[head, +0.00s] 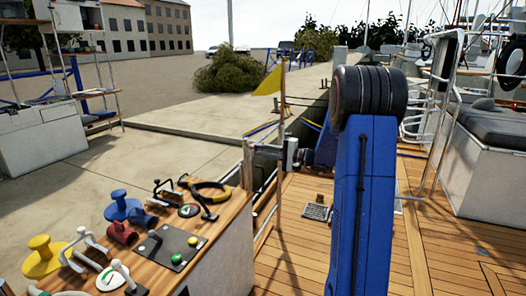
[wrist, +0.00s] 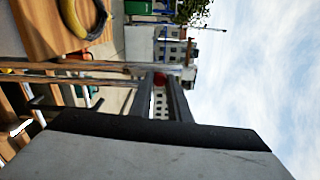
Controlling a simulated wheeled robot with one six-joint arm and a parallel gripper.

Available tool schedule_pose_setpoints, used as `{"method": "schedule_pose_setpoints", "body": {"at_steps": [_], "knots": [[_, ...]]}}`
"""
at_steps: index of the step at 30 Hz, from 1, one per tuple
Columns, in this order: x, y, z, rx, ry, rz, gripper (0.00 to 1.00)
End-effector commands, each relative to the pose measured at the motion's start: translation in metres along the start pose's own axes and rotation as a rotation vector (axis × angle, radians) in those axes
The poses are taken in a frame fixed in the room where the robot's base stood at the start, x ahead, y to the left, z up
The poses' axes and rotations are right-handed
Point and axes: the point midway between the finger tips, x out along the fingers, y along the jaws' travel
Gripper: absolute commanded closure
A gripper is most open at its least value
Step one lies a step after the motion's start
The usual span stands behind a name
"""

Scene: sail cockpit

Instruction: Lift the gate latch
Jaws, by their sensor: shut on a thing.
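In the head view, my gripper (head: 264,151) reaches left from my blue arm, at the wooden gate post (head: 247,172) near the walkway edge. In the wrist view, the two dark fingers of my gripper (wrist: 162,80) stand close together. A small red part (wrist: 160,79), apparently the gate latch's knob, shows between the fingertips, and my gripper is shut on it. The latch's body is mostly hidden by the fingers, so I cannot tell how far it is raised. The gate's rails (wrist: 80,67) run beside the fingers in the wrist view.
A wooden console (head: 215,222) with winches, levers and gauges stands at the front left. Planked deck (head: 300,255) lies open beneath. A cushioned white bench (head: 490,165) is at right.

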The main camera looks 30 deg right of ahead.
Motion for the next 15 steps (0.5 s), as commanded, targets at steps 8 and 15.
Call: {"method": "schedule_pose_setpoints", "body": {"at_steps": [8, 15], "knots": [[-0.0004, 0.0016, 0.005, -0.086, 0.001, 0.002, 1.0], [-0.0004, 0.0019, 0.0063, -0.104, 0.0, 0.002, 1.0]]}}
